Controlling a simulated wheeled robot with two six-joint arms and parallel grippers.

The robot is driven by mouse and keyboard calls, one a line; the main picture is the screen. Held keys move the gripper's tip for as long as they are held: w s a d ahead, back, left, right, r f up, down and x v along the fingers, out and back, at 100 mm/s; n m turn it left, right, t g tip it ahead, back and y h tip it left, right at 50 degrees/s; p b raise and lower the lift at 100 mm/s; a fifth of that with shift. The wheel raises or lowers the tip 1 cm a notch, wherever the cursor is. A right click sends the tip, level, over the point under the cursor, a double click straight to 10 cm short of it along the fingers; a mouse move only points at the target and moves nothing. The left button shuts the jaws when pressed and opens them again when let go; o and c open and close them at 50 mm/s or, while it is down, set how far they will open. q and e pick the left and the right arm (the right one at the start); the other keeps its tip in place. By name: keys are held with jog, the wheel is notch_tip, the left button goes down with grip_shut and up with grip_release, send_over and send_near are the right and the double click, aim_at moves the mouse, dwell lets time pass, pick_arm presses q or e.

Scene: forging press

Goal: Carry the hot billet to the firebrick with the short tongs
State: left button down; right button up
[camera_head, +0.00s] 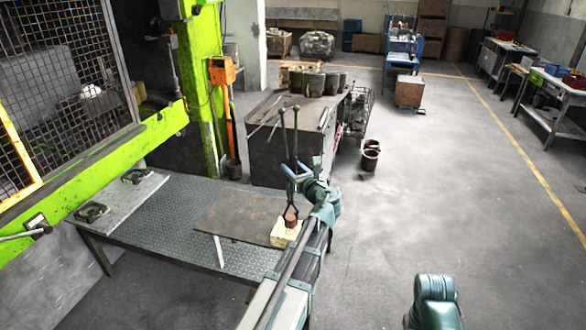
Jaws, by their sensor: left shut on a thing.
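My left gripper (298,174) is shut on the short tongs (290,140), which hang upright with handles up and jaws down. The tongs' jaws are around the billet (291,220), a small reddish-brown block. The billet is at the top of the cream firebrick (284,236); I cannot tell whether it rests on it or is just above. The firebrick lies at the right end of the metal table, partly beside my left arm. Only a teal part of my right arm shows at the bottom right; its gripper is out of view.
The treadplate table (180,215) carries a brown sheet (235,214) and two dark fittings at its left end. The green press frame (200,80) stands at the left. A dark cabinet (275,155) stands behind the table. The floor at right is open.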

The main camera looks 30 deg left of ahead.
pick_arm(q)
jog(key=shift+f+b, duration=0.55)
jog(key=shift+b, duration=0.05)
dwell(0.7)
jog(key=c, duration=0.8)
grip_release()
jog(key=shift+o, duration=0.2)
jog(key=shift+o, duration=0.4)
jog(key=shift+o, duration=0.4)
jog(key=shift+o, duration=1.2)
jog(key=shift+c, duration=0.8)
